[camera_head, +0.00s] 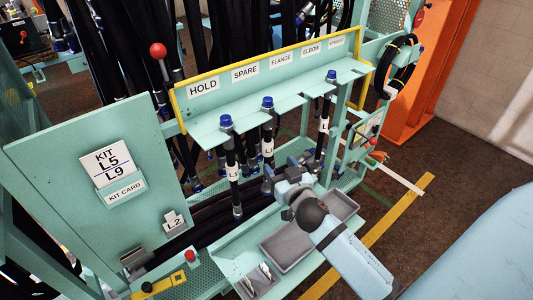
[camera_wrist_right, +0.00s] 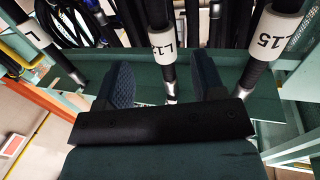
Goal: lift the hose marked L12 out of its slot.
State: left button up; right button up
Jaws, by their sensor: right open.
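Three black hoses with blue caps hang upright in slots of the green rack shelf (camera_head: 290,97). They are the left hose (camera_head: 232,171), middle hose (camera_head: 268,147) and right hose (camera_head: 323,126). In the right wrist view, the middle hose's label (camera_wrist_right: 165,42) reads L1 and a last character turned out of sight, so I cannot confirm L12. My right gripper (camera_head: 284,170) is open below the shelf, near the middle hose. In the wrist view its two fingers (camera_wrist_right: 170,88) stand either side of this hose's line, apart from it. My left gripper is not in view.
In the wrist view, a hose marked L15 (camera_wrist_right: 275,38) is at the right and another hose (camera_wrist_right: 38,38) at the left. Grey bins (camera_head: 292,246) lie below my right arm. A red-knobbed lever (camera_head: 158,52) and the KIT panel (camera_head: 60,165) stand left.

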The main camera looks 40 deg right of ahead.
aim_at(270, 154)
jog(key=w, duration=0.3)
jog(key=shift+d, duration=0.3)
jog(key=shift+w+d+r+p, duration=0.15)
jog(key=shift+w+p, duration=0.35)
jog(key=shift+w, duration=0.4)
jog(key=w, duration=0.2)
jog(key=w+p, duration=0.1)
jog(key=shift+w+d, duration=0.25)
jog(key=shift+w, duration=0.1)
jog(key=shift+w+f, duration=0.2)
jog(key=shift+w, duration=0.2)
jog(key=shift+c, duration=0.3)
grip_shut()
jog(key=shift+r, duration=0.2)
